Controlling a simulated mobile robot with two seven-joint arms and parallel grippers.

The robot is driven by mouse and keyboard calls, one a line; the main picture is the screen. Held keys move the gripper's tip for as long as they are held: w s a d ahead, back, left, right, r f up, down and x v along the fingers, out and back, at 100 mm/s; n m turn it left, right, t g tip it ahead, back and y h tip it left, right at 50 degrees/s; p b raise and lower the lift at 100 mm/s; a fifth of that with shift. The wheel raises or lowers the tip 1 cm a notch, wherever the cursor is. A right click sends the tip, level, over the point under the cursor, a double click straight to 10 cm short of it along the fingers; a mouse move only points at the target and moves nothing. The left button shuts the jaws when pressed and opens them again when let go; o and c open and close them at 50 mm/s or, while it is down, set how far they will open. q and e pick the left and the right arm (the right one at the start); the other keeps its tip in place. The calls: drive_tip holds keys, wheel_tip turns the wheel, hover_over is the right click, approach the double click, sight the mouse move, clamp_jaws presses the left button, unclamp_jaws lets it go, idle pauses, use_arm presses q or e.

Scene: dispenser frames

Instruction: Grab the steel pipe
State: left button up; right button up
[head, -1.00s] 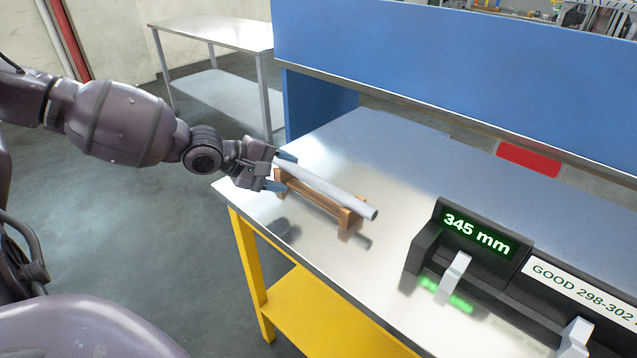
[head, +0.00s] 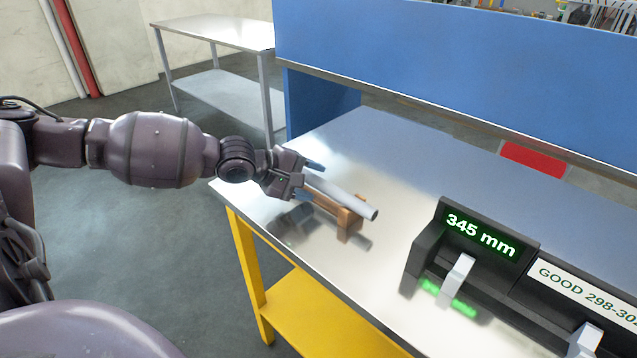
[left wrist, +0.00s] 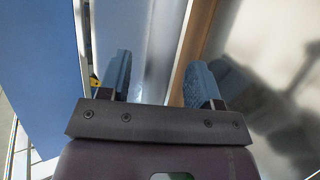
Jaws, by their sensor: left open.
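The steel pipe (head: 345,197) is a grey-white cylinder lying on a wooden cradle (head: 349,222) on the metal workbench. My left gripper (head: 309,179) is open at the pipe's left end, its blue fingertips pointing along toward the right. In the left wrist view, the pipe (left wrist: 160,50) runs up between the two open fingers (left wrist: 157,85), with a wooden edge of the cradle (left wrist: 193,45) beside it. The fingers are not closed on the pipe. The pipe's left end is hidden by the gripper in the head view. My right gripper is not in view.
A black measuring gauge (head: 475,240) reading 345 mm, with grey blocks, stands on the right of the workbench (head: 385,290). A blue panel (head: 450,70) rises behind the bench. A red patch (head: 534,158) lies at the back. Clear bench surface surrounds the cradle.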

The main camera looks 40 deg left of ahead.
use_arm(q)
drive_tip(key=shift+r, duration=0.1)
clamp_jaws()
idle(0.3)
